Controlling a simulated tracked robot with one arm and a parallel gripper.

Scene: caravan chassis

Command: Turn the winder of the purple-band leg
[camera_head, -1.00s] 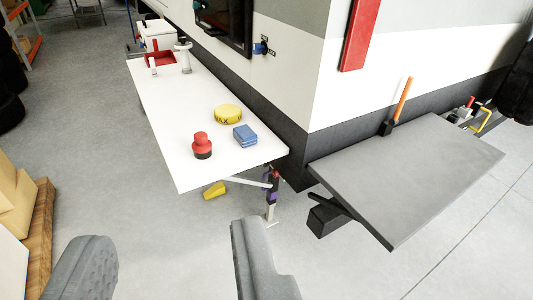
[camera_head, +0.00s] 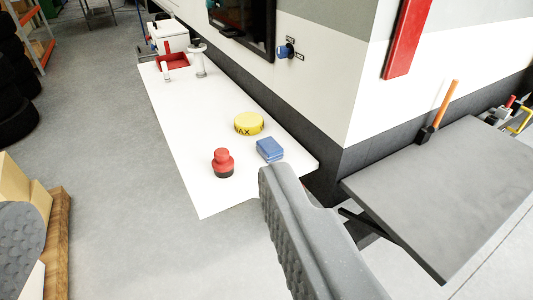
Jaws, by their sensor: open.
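My gripper (camera_head: 145,205) is open and empty, with its two grey fingers far apart. The left finger (camera_head: 18,250) is cut off by the left edge, and the right finger (camera_head: 310,235) rises from the bottom to the near right corner of the white shelf. The purple-band leg and its winder cannot be made out now. The right finger covers the area under the shelf's corner where the leg stood in the earlier view.
The white shelf (camera_head: 190,140) carries a red-and-black knob-shaped object (camera_head: 223,163), a yellow wax tin (camera_head: 249,123) and a blue block (camera_head: 270,149). A grey shelf (camera_head: 440,190) juts out at right. A pallet with boxes (camera_head: 55,235) stands at left. Floor between is clear.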

